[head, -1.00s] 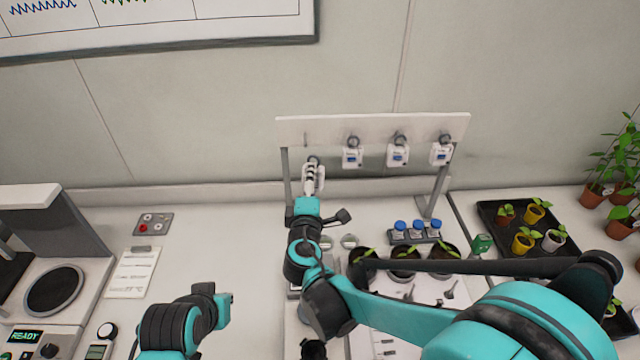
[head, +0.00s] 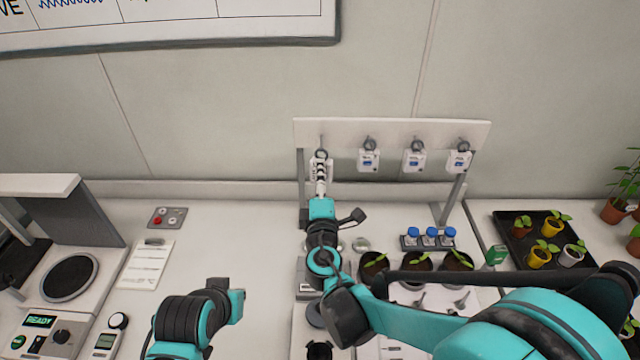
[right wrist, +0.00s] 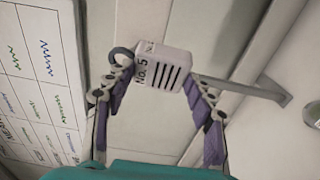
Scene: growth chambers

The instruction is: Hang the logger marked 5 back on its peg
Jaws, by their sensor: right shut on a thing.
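My right gripper (head: 320,177) is shut on the white logger marked No. 5 (right wrist: 172,66); its two fingers (right wrist: 160,76) press its sides in the right wrist view. The logger's dark ring (right wrist: 121,56) sticks out beyond the fingers. In the head view the ring (head: 321,154) is just below the leftmost peg (head: 322,141) of the white rack (head: 306,127). I cannot tell whether ring and peg touch. My left arm shows at the bottom, but its fingers do not.
Three loggers hang on the other pegs, the nearest one (head: 368,160) to the right. Below the rack stand blue-capped bottles (head: 430,233) and potted seedlings (head: 416,261). A rack leg (head: 302,185) is close beside my right gripper.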

